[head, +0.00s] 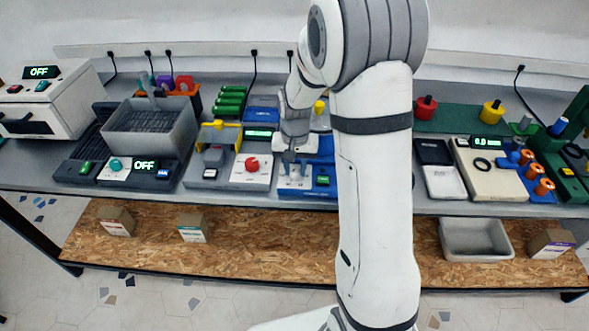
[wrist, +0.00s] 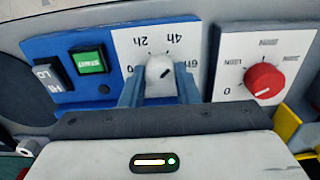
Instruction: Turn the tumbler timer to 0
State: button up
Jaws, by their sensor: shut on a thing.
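The tumbler's timer knob (wrist: 159,70) is pale grey with a short black pointer mark. It sits on a white dial plate (wrist: 125,45) that reads upside down in the wrist view, with 0 at left, 2H and 4H at top and 6H at right. The mark slants up and right, roughly toward the 6H side. My gripper (wrist: 160,92) is shut on the knob, one blue finger on each side. In the head view my gripper (head: 294,164) is at the blue tumbler panel (head: 310,192); the knob is too small to read there.
In the wrist view a green START button (wrist: 90,61) and a dark rocker switch (wrist: 48,75) are left of the dial. A red knob (wrist: 264,79) on a white plate is close on the right. A grey machine with a yellow frame (head: 221,135) stands further left in the head view.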

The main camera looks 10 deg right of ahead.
jog(key=n+b, duration=0.1)
jog(key=n, duration=0.6)
jog(key=shift+w+b, duration=0.1)
jog(key=shift+b, duration=0.25)
jog(key=n+b, duration=0.1)
jog(key=n, duration=0.5)
jog(key=shift+r+n, duration=0.1)
jog(key=shift+n, duration=0.3)
jog(key=n+b, duration=0.1)
jog(key=n, duration=1.2)
jog(key=shift+b, duration=0.3)
jog(key=o, duration=1)
